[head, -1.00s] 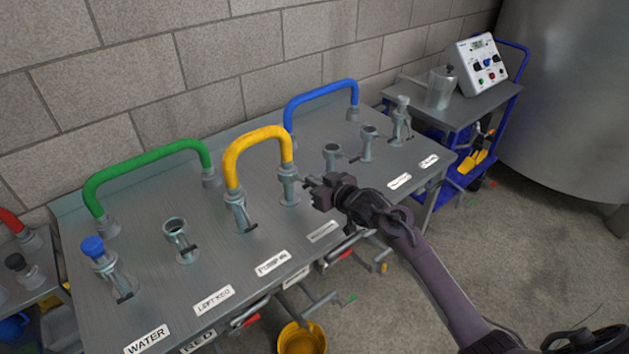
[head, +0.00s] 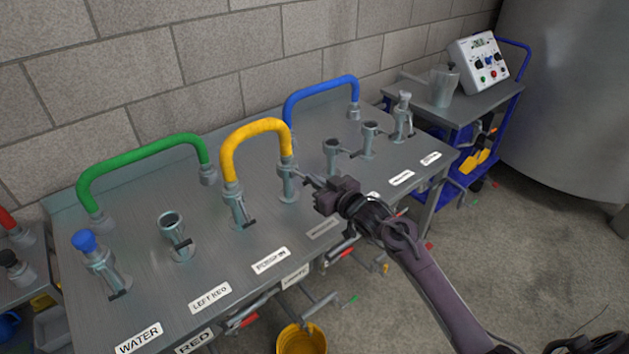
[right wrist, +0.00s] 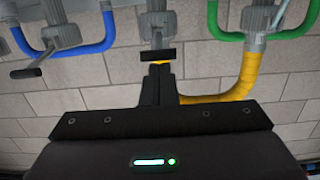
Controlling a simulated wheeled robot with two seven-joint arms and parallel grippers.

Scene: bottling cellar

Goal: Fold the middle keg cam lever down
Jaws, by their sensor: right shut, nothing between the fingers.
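The coupling that I take for the middle keg (head: 287,184) is a grey upright fitting at the right end of the yellow hose (head: 236,140). A short lever sticks out from it towards my right gripper (head: 319,188); its exact tilt is unclear. In the right wrist view a dark crossbar (right wrist: 155,55), probably that lever's handle, lies just beyond the shut fingertips (right wrist: 159,72). Whether they touch is unclear. My right gripper is shut and empty, in front and right of the coupling. My left gripper is out of view.
The pump-in coupling (head: 239,207) stands left of it; open couplings (head: 331,157) stand right. Green (head: 145,160) and blue hoses (head: 320,90) arch over the metal bench (head: 215,262). A yellow bucket (head: 302,340) is below the front edge. A trolley (head: 490,95) stands behind right.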

